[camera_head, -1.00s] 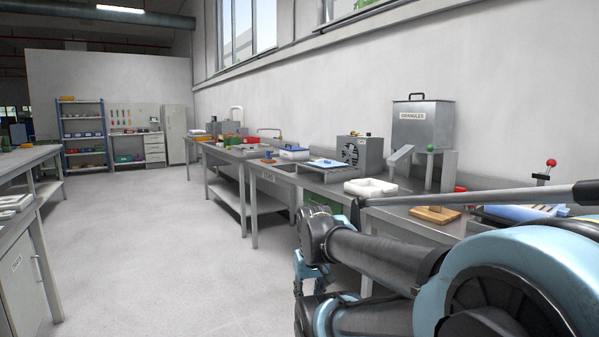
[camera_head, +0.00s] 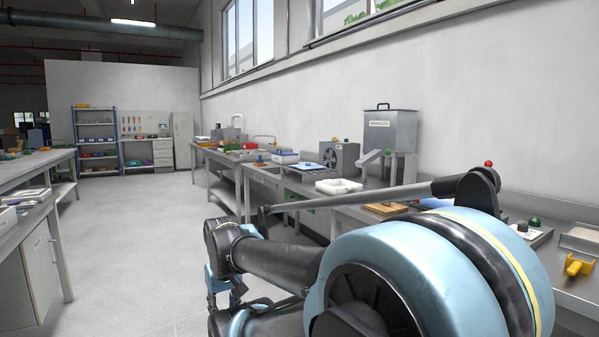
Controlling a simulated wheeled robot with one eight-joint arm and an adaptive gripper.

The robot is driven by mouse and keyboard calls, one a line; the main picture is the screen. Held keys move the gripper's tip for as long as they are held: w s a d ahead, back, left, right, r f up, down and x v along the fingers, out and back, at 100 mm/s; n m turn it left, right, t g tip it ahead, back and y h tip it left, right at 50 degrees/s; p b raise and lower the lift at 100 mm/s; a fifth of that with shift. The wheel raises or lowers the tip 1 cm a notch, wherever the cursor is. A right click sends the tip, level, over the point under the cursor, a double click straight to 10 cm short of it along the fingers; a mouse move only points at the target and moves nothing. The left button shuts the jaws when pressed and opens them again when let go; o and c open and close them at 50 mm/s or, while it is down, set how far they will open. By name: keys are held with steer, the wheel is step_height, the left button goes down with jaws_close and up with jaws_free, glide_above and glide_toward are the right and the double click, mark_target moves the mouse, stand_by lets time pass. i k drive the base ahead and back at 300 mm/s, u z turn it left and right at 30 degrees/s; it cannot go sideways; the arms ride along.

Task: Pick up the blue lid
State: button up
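A white box with a blue top (camera_head: 286,157) stands on the right-hand bench row; the top could be the blue lid, but it is small at this distance. A flat blue-grey piece (camera_head: 306,166) lies just in front of it on the same bench. A bit of another blue thing (camera_head: 437,203) shows behind my arm on the nearer bench. My gripper (camera_head: 236,294) hangs low at the left end of my arm, over the aisle floor and apart from the benches. Its fingers are small and partly hidden, so their opening is unclear.
A white tray (camera_head: 339,187), a hopper (camera_head: 389,132) and a grey fan unit (camera_head: 339,158) stand on the right-hand benches. A yellow part (camera_head: 577,266) lies at the near right. Another bench (camera_head: 28,215) lines the left. The aisle floor (camera_head: 150,240) between is clear.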

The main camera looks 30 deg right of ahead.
mark_target(308, 165)
steer(key=u, duration=0.1)
steer(key=i, duration=1.95)
steer(key=z, duration=0.75)
steer(key=i, duration=0.9)
steer(key=z, duration=0.9)
steer(key=i, duration=0.45)
steer(key=z, duration=0.2)
